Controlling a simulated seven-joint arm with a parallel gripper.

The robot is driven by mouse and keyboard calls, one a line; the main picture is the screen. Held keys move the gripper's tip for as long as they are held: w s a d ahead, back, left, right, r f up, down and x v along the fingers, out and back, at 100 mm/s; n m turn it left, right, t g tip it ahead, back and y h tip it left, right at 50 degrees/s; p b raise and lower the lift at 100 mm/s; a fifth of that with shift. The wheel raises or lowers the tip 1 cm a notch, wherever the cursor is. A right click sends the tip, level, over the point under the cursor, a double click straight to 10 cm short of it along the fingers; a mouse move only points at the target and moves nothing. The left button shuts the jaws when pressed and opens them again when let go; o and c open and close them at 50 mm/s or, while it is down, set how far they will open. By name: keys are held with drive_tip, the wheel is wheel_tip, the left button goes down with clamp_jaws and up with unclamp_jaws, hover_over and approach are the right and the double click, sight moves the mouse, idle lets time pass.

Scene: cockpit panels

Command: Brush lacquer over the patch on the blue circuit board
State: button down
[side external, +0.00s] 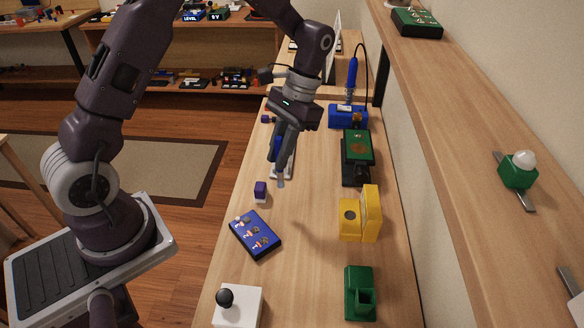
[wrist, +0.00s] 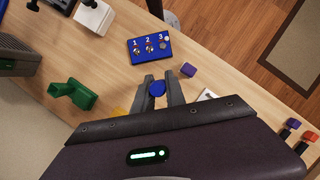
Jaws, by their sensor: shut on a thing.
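The blue circuit board (side external: 261,221) lies flat on the bench, nearer the side camera than my gripper (side external: 279,158). In the wrist view the board (wrist: 135,59) shows the marks 1, 2 and 3, and a grey patch (wrist: 164,46) sits under the 3. My gripper also shows in the wrist view (wrist: 161,84). It is shut on a blue round-ended handle (wrist: 157,89), which I take to be the brush, held above the bench and apart from the board. The bristle end cannot be made out clearly.
A small purple-topped block (side external: 260,188) stands between gripper and board. A yellow holder (side external: 370,214), a green holder (side external: 359,293), a green board on a black stand (side external: 357,148) and a blue soldering station (side external: 347,116) line the right. A white joystick box (side external: 238,308) stands in front.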

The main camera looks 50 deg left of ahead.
drive_tip(key=s+d+r, duration=0.2)
drive_tip(key=s+d, duration=0.6)
drive_tip(key=s, duration=0.1)
drive_tip(key=shift+n, duration=0.3)
wheel_tip(320, 180, down, 9)
drive_tip(key=shift+s+a+r, duration=0.15)
drive_tip(key=shift+a, duration=3.5)
drive_tip(key=shift+d, duration=3.5)
wheel_tip(320, 180, up, 8)
drive_tip(key=shift+d+r, duration=0.15)
